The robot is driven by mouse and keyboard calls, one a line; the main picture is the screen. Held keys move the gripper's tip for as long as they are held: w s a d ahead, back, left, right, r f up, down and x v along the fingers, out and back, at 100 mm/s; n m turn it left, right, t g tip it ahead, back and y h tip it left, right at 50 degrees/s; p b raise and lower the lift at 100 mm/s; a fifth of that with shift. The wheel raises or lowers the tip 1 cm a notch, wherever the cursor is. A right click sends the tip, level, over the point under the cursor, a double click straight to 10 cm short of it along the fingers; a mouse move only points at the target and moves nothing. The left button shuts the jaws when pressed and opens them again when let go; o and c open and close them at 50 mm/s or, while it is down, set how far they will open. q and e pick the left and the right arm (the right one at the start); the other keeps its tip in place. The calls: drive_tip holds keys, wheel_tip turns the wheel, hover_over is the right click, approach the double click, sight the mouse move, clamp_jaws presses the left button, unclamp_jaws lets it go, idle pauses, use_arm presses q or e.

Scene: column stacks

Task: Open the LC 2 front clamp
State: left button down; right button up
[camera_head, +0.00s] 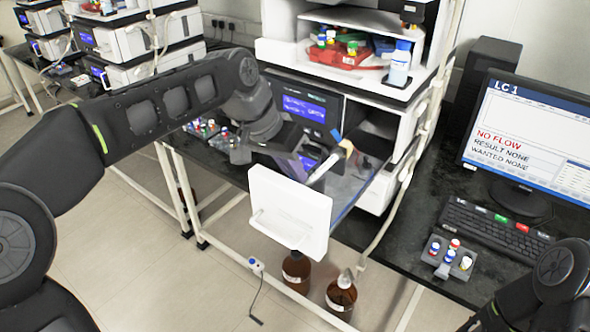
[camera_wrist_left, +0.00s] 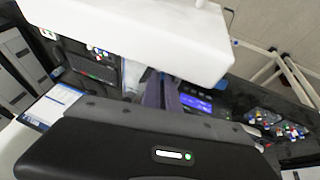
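My left gripper (camera_head: 318,168) reaches in front of the middle instrument stack, just behind a white panel (camera_head: 290,212) that stands out from the stack. In the left wrist view the same panel (camera_wrist_left: 130,40) fills the top, and my gripper's fingers (camera_wrist_left: 160,92) partly show below it; their gap is unclear. A pale, slim part with a beige end (camera_head: 332,162) and a blue strip lies close by the fingers. I cannot tell whether either is the LC 2 front clamp, or whether the fingers touch it. My right arm (camera_head: 550,285) shows at lower right; its gripper is out of view.
A monitor (camera_head: 530,130) reading LC 1 and NO FLOW stands on the right bench with a keyboard (camera_head: 490,232) and a vial rack (camera_head: 450,256). Brown bottles (camera_head: 297,272) stand below the panel. More stacks are at far left. Open floor lies at lower left.

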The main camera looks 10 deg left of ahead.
use_arm(q)
drive_tip(key=shift+a, duration=0.15)
drive_tip(key=shift+w+a+f+g+h, duration=0.15)
drive_tip(key=shift+a+h, duration=0.1)
drive_tip(key=shift+h, duration=0.3)
drive_tip(key=shift+w+a+f+g+h, duration=0.1)
drive_tip(key=shift+a+g+h, duration=0.1)
drive_tip(key=shift+h, duration=0.35)
drive_tip(key=shift+w+a+f+n+g+h, duration=0.15)
drive_tip(key=shift+a+f+n+g+h, duration=0.15)
drive_tip(key=shift+h, duration=0.6)
drive_tip(key=shift+w+a+f+n+g+h, duration=0.15)
drive_tip(key=shift+a+n+h, duration=0.25)
drive_tip(key=shift+h, duration=0.5)
drive_tip(key=c, duration=2.1)
unclamp_jaws()
drive_tip(key=o, duration=0.5)
drive_tip(key=shift+c, duration=0.2)
